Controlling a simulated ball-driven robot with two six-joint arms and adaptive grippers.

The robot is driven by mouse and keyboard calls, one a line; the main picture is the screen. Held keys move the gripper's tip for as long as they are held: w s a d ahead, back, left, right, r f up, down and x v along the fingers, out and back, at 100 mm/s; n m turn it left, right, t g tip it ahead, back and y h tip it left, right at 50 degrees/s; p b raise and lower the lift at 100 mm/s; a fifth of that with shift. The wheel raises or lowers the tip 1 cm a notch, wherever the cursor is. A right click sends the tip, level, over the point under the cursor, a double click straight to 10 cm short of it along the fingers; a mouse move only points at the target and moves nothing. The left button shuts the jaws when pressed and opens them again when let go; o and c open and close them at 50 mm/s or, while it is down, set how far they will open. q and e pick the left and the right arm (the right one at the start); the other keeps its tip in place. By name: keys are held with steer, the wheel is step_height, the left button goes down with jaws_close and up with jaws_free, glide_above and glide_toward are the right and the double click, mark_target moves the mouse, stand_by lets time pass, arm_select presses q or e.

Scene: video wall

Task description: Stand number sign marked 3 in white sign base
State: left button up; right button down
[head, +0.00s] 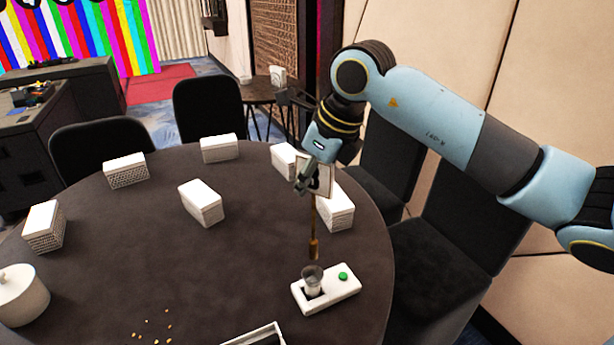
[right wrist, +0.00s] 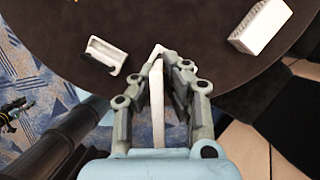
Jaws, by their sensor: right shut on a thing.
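My right gripper (head: 312,178) is shut on the number sign, a pale square plate (head: 324,181) with a thin brown stick (head: 313,222) hanging nearly upright below it. The numeral on the plate cannot be read. In the right wrist view the plate (right wrist: 157,95) shows edge-on between the fingers (right wrist: 170,65). My left gripper is not in view.
Several white boxes (head: 201,204) stand around the dark round table (head: 120,240). A white lidded pot (head: 20,295) is at the left edge, and small golden bits (head: 152,325) lie at the front. A white-rimmed tray (head: 258,336) is at the bottom edge. Black chairs (head: 208,107) surround the table.

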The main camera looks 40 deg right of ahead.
mark_target(332, 197)
steer(key=shift+f+b, duration=0.8)
steer(key=shift+f, duration=0.7)
steer(key=shift+f+b, duration=2.6)
steer(key=shift+f, duration=0.35)
steer(key=shift+f+b, duration=2.15)
steer(key=c, duration=1.4)
jaws_free()
steer(key=shift+o, duration=0.2)
steer(key=shift+r, duration=0.1)
steer(key=v, duration=1.1)
steer(key=shift+s+r, duration=0.2)
steer(key=shift+r, duration=0.25)
